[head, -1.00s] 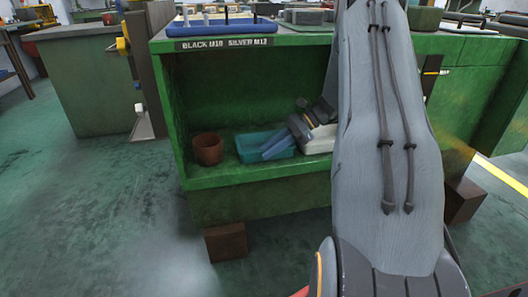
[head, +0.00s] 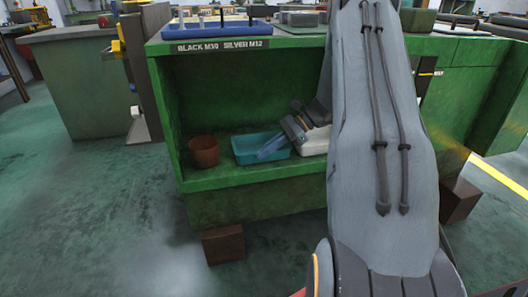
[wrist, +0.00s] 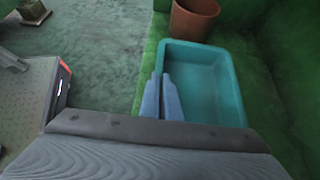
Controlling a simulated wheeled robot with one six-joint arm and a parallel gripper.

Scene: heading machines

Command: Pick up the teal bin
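The teal bin (head: 247,158) stands upright on the lower shelf of the green bench. It is an open, rectangular tray and looks empty. In the wrist view the bin (wrist: 215,80) fills the right of centre. My gripper (wrist: 160,82) has two pale blue fingers at the bin's left long wall, one on the outer side and one on the inner side. The fingers are close together with the rim between them, and look shut on it. In the head view my gripper (head: 268,153) reaches in from the right. The bin's near end is hidden behind my wrist.
A brown pot (head: 204,151) stands just left of the bin on the shelf (head: 235,177). The green bench top (head: 300,39) is overhead and carries a blue tray (head: 220,31). Open floor lies in front.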

